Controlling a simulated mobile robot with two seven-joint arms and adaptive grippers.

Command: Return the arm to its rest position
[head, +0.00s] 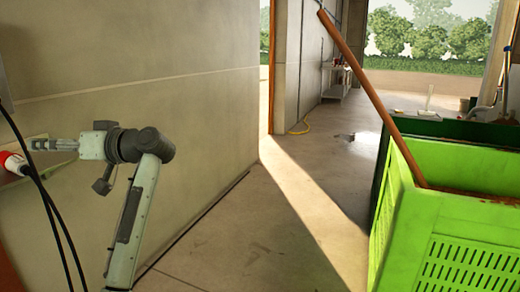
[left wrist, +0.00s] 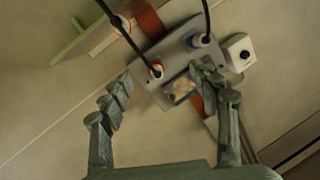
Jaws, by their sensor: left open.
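My left gripper (head: 48,144) is at the left of the head view, pointing left along the pale wall. In the left wrist view my left gripper (left wrist: 164,82) has its two jointed fingers spread well apart with nothing held between them. Beyond the fingers is a grey socket box (left wrist: 168,60) on the wall, with two plugs and black cables. The right finger overlaps the box in this view; I cannot tell whether it touches. My right gripper is not in view.
A red and white plug (head: 13,162) with hanging black cables (head: 50,205) is close to my left gripper. A small white box with a black knob (left wrist: 239,53) sits beside the socket box. A green crate (head: 440,215) with a leaning wooden handle (head: 365,80) stands right. The middle floor is clear.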

